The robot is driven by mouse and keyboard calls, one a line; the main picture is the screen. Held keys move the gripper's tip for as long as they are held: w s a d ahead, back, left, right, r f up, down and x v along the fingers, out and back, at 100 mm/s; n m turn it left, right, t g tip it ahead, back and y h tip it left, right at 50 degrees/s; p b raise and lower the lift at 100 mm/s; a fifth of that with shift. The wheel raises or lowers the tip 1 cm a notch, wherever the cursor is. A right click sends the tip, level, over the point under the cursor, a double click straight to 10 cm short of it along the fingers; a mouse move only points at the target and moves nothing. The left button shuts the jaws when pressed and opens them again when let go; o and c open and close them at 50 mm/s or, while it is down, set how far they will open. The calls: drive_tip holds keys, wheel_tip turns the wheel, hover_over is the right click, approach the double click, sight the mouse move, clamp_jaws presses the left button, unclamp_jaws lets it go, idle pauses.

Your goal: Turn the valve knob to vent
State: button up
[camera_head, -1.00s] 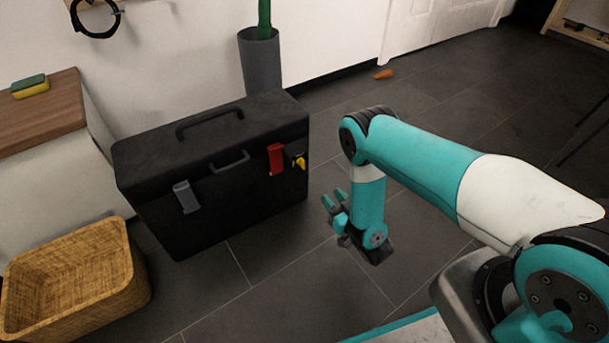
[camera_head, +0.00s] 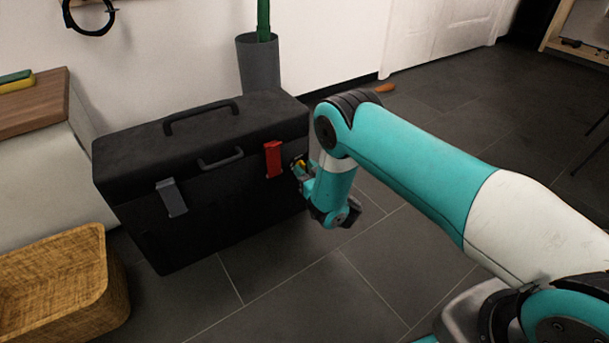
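The yellow valve knob (camera_head: 300,162) is on the right part of the front of a large black box (camera_head: 230,228). Only a small part of the knob shows, since my gripper (camera_head: 301,172) is right in front of it. The gripper's fingers point toward the box front and overlap the knob in the picture. I cannot tell whether they touch the knob, or whether they are open or closed around it.
A red latch (camera_head: 273,158) sits just left of the knob and a grey latch (camera_head: 172,198) farther left. The box lid has a carrying handle (camera_head: 200,115). A wicker basket (camera_head: 100,290) stands at lower left. The floor in front is clear.

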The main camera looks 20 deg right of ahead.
drive_tip(key=shift+w+a+r, duration=0.1)
drive_tip(key=shift+w, duration=0.15)
drive_tip(key=c, duration=0.6)
